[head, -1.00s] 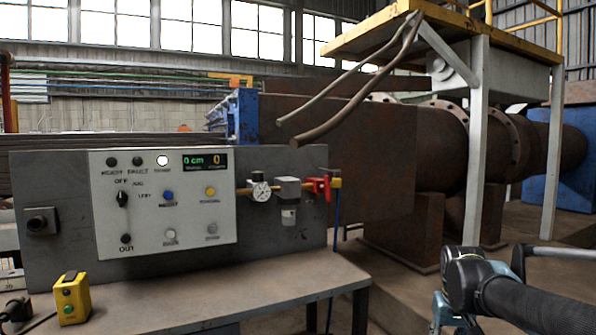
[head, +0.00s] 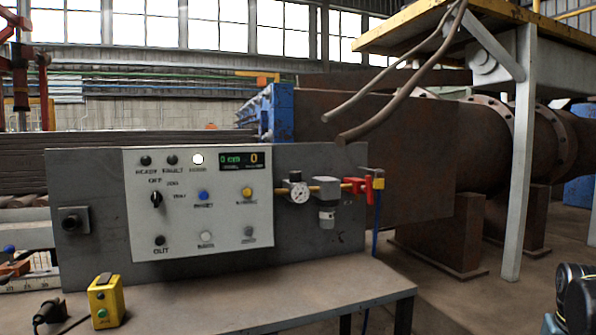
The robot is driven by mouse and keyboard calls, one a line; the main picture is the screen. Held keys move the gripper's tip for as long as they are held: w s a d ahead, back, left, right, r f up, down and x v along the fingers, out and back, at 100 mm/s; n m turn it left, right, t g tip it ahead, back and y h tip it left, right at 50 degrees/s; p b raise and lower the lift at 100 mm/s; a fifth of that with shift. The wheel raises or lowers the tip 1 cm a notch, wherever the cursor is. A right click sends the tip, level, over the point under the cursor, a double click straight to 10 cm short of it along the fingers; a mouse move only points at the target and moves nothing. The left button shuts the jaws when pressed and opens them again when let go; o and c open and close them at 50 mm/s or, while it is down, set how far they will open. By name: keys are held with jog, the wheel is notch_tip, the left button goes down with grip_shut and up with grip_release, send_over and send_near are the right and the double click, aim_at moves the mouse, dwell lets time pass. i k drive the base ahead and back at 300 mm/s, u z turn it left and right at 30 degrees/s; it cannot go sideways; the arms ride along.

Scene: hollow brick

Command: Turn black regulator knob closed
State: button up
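A regulator unit (head: 327,190) with a grey top and a clear bowl below it sits on the brass air line at the right of the grey control box. A round white pressure gauge (head: 298,193) is just left of it, and a red valve handle (head: 360,187) is just right. A black rotary selector knob (head: 156,199) is on the white panel (head: 200,238). My gripper is not in view; only a dark part of my arm shows at the lower right edge.
The control box (head: 95,255) stands on a steel table (head: 260,300) whose right edge is near the picture's middle right. A yellow button box (head: 105,300) is at the table's front left. Large rusty pipework (head: 470,150) and a white post (head: 520,180) are behind right. Floor shows right of the table.

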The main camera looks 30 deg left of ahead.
aim_at(296, 176)
jog(key=u, duration=0.05)
jog(key=k, duration=0.8)
jog(key=u, duration=0.6)
jog(key=i, duration=1)
